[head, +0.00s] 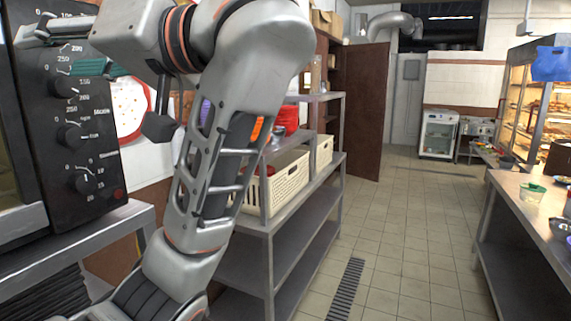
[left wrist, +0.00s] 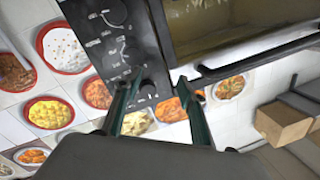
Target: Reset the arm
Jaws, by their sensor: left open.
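My left arm (head: 225,130) rises from the bottom of the head view and bends over at the top. My left gripper (head: 90,66) is at the upper left, in front of the black oven's control panel (head: 73,130), partly hidden by my wrist. In the left wrist view, the two green fingers of the left gripper (left wrist: 158,77) stand apart with nothing held between them. The oven's panel with its knobs (left wrist: 120,45) shows behind the fingers; I cannot tell whether they touch it. My right arm and gripper are not in view.
A metal shelf (head: 290,215) with cream baskets (head: 285,185) stands right of my arm. The tiled floor aisle (head: 400,230) is clear. A counter (head: 515,195) edges the right side. Food pictures (left wrist: 70,48) cover the wall; cardboard boxes (left wrist: 283,120) show at right in the wrist view.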

